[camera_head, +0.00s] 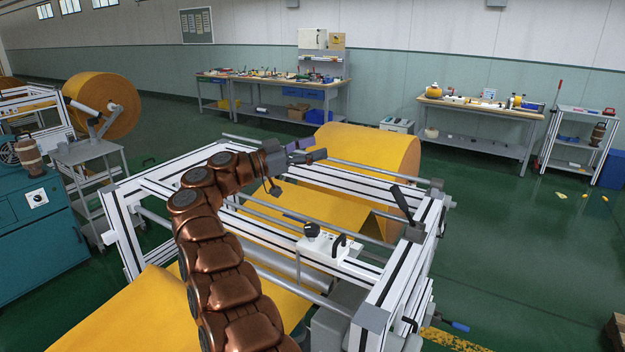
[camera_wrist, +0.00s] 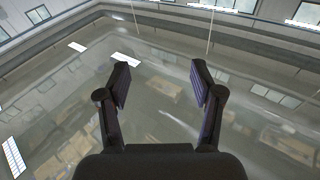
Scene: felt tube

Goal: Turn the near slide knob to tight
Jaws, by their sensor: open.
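A black knob (camera_head: 312,229) stands on a white slide block (camera_head: 328,248) that sits across the frame's rails, in the middle of the head view. A black curved handle (camera_head: 340,243) is on the same block, to the right of the knob. I cannot read any marking for the knob's setting. My gripper (camera_head: 315,152) is at the end of my copper arm, above the frame near the yellow roll, up and apart from the knob. In the wrist view my gripper (camera_wrist: 159,72) is open with nothing between its fingers. The knob is not in the wrist view.
A white-railed frame (camera_head: 386,291) carries yellow felt (camera_head: 285,200) and a large yellow roll (camera_head: 375,148). A black lever (camera_head: 402,205) rises at the frame's right rail, right of the slide block. A teal cabinet (camera_head: 50,243) stands at left.

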